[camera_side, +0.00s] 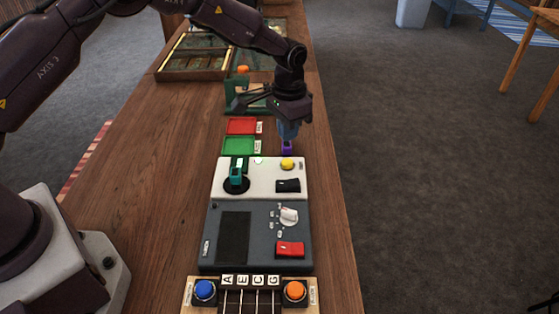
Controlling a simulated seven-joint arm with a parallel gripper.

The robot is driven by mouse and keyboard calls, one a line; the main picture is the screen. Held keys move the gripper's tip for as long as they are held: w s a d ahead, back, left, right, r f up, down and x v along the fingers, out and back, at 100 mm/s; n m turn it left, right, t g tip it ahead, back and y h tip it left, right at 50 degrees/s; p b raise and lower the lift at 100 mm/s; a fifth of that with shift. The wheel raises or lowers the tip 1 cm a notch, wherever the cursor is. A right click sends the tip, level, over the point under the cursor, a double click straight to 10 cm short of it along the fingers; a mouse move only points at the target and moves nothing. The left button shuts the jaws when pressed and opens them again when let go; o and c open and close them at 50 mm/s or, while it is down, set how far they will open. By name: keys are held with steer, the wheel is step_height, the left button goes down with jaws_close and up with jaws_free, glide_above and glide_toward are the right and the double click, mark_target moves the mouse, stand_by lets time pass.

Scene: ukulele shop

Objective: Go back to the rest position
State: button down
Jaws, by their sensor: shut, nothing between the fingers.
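My gripper (288,133) points straight down over the bench, near its right edge. Its fingers are shut and hold nothing. A small purple block (287,146) shows right below the fingertips, at the far edge of the white panel. I cannot tell whether the fingertips touch it. My arm reaches from the left across the bench, bent down at the wrist.
The white panel (263,178) has a teal lever (237,177), a yellow button (287,164) and a black switch (288,186). Nearer are a dark grey box (217,258) with a white knob (289,215) and a red switch (290,249), and a fretboard piece with a blue button (204,290) and an orange button (295,290). Red (242,126) and green (239,146) trays lie left of my gripper. The bench's left side is clear.

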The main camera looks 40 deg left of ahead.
steer(key=s, duration=0.3)
steer(key=shift+s+a+f+g, duration=0.2)
steer(key=shift+f+g, duration=0.15)
steer(key=shift+g, duration=0.05)
steer(key=s+a+r+n+t, duration=0.1)
steer(key=s+a+r+t, duration=0.2)
steer(key=s+r, duration=0.9)
steer(key=s+a+r+n+t, duration=0.1)
steer(key=s+a+r+t, duration=0.2)
steer(key=s+r, duration=1)
steer(key=s, duration=0.3)
steer(key=shift+n, duration=0.4)
